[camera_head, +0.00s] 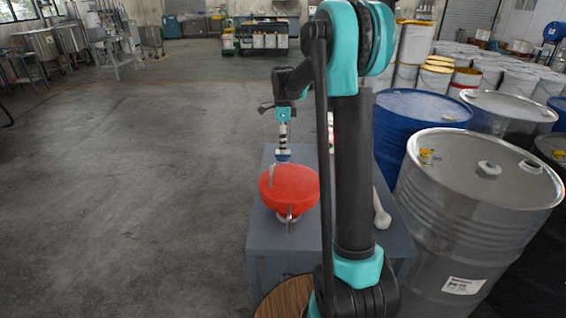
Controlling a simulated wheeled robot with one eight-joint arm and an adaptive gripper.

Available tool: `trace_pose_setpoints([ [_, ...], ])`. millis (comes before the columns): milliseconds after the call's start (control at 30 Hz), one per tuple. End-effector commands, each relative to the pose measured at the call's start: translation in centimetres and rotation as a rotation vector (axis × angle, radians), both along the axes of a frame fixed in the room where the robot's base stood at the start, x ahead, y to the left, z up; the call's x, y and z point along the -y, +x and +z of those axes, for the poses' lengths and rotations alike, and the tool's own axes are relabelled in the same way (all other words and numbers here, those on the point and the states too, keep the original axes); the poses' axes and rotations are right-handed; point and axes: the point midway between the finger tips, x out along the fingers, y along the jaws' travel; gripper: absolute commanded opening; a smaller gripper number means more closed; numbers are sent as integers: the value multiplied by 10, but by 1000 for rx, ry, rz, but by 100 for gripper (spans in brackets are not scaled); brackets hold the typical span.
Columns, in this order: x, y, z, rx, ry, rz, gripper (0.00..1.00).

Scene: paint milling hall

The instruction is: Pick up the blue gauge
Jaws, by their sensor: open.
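A small patch of blue (283,157) shows on the grey table, just behind a red round object and right below my gripper. It may be the blue gauge, but it is too small and too covered to be sure. My gripper (282,148) hangs from the teal wrist, pointing down over the far left part of the table. It is open. Its fingertips are small here, and I cannot tell whether they touch the blue patch.
The red round object (290,187) lies in front of my gripper on the grey table (262,228). A white rounded object (381,212) lies near the right edge. Steel (470,245) and blue (400,108) drums crowd the right side. The floor at left is clear.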

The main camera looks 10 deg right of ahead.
Motion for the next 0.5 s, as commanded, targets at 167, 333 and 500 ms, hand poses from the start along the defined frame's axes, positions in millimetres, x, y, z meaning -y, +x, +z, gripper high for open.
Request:
trace_pose_setpoints([
  [167, -1, 2, -21, 0, 0, 0, 72],
  [333, -1, 2, -44, 0, 0, 0, 72],
  [500, -1, 2, -51, 0, 0, 0, 72],
])
